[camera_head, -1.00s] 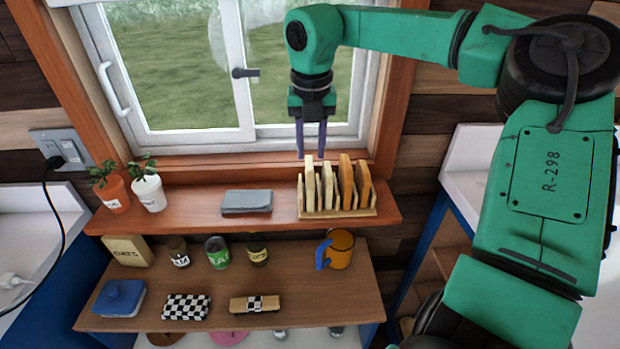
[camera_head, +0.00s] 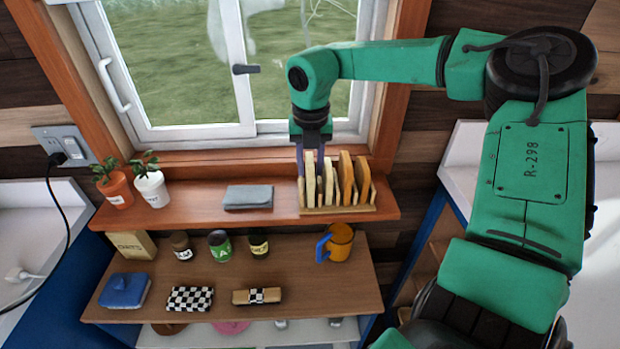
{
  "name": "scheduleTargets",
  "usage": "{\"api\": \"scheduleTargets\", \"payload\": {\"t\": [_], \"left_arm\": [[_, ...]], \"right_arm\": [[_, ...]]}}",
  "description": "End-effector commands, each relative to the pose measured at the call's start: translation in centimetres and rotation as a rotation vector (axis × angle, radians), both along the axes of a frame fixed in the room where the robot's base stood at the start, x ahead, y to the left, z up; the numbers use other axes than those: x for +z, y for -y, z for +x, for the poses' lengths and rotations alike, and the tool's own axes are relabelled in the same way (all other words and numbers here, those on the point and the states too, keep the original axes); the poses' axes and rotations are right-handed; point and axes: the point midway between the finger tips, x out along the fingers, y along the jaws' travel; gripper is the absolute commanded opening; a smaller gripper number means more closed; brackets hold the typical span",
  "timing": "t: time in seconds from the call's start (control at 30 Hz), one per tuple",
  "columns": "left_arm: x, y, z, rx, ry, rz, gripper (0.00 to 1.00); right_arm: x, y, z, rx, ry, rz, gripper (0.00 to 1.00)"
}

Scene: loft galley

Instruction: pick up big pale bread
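A wooden rack (camera_head: 340,209) on the upper shelf holds several upright bread slices. A big pale slice (camera_head: 310,182) stands at its left end, with a smaller pale slice (camera_head: 329,182) beside it. Browner slices (camera_head: 363,180) stand further right. My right gripper (camera_head: 311,162) points down at the left end of the rack. Its dark fingers are apart, at the top of the big pale slice, one finger showing to its left. I cannot tell whether they touch it. My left gripper is out of view.
A folded grey cloth (camera_head: 248,197) and two potted plants (camera_head: 151,190) are on the upper shelf (camera_head: 205,209). The lower shelf holds jars, an orange mug (camera_head: 340,243) and a blue butter dish (camera_head: 124,291). The window is close behind the rack.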

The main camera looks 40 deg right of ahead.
Motion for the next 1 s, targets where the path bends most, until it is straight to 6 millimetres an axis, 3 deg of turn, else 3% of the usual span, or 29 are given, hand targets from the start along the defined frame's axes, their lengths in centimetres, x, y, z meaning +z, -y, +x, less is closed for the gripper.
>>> {"api": "scheduleTargets", "payload": {"t": [0.5,0.6,0.9,1.0], "left_arm": [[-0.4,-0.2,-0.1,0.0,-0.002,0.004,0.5],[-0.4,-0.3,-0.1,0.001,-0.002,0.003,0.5],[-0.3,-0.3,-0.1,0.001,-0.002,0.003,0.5],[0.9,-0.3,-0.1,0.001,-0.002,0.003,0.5]], "right_arm": [[-0.2,0.0,0.0,0.0,0.0,0.0,0.35],[-0.2,0.0,0.0,0.0,0.0,0.0,0.0],[-0.1,0.0,0.0,0.0,0.0,0.0,0.0],[0.7,0.0,0.0,0.0,-0.001,0.001,0.0]]}}
